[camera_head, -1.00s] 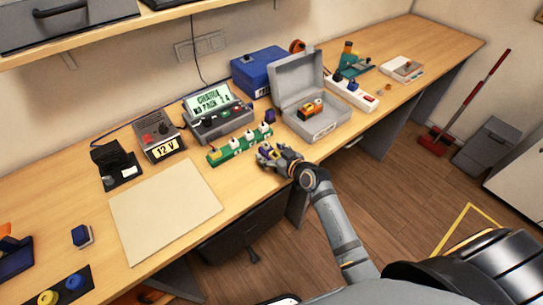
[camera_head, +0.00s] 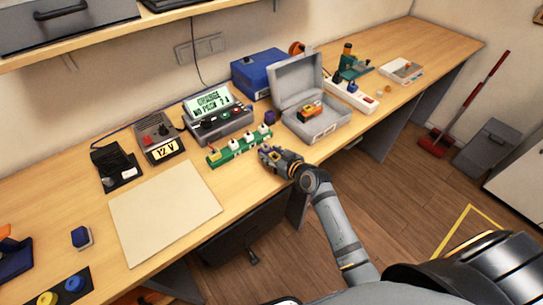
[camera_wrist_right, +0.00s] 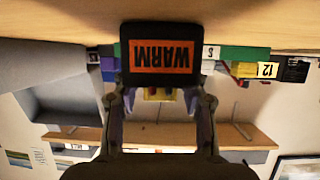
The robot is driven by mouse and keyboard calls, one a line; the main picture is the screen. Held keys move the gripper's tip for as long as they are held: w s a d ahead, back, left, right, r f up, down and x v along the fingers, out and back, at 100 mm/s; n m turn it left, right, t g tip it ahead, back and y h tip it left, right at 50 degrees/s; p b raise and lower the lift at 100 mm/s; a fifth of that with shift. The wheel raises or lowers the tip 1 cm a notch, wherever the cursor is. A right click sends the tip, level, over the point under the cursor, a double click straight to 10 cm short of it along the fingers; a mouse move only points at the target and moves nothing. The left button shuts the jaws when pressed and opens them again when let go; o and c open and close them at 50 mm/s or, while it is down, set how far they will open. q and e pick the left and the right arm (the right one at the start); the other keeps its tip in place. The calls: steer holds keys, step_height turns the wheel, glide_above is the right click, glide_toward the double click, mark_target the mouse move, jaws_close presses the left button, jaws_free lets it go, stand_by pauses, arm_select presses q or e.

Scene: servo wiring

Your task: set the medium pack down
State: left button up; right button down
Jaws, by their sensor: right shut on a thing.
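My right gripper (camera_head: 268,153) is shut just in front of the green strip (camera_head: 226,154), near the table's front edge. In the right wrist view, its fingers (camera_wrist_right: 158,98) grip a dark block, which I take for the medium pack (camera_wrist_right: 127,50), with an orange label reading WARM. In the head view the fingers mostly hide the pack. Whether its underside touches the table cannot be told. The green strip carries several white-topped posts and shows behind the pack in the wrist view (camera_wrist_right: 240,53). My left gripper is not in view.
A charger (camera_head: 222,125) with a lit display stands behind the strip. An open grey case (camera_head: 318,128) stands right of my gripper; a small purple block (camera_head: 270,117) is beside it. A 12 V supply (camera_head: 160,140) stands to the left. A bare beige mat (camera_head: 165,210) lies front left.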

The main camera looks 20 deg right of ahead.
mark_target(272, 156)
step_height(272, 156, up, 4)
steer(key=shift+s+d+f+b, duration=0.1)
steer(key=shift+s+f+b, duration=0.1)
steer(key=shift+b, duration=0.2)
steer(key=w+r+p+v, duration=0.1)
steer(key=r+p+v, duration=0.2)
steer(key=v, duration=1.3)
steer(key=shift+r+p, duration=0.15)
steer(key=shift+p, duration=0.9)
steer(key=shift+w, duration=0.15)
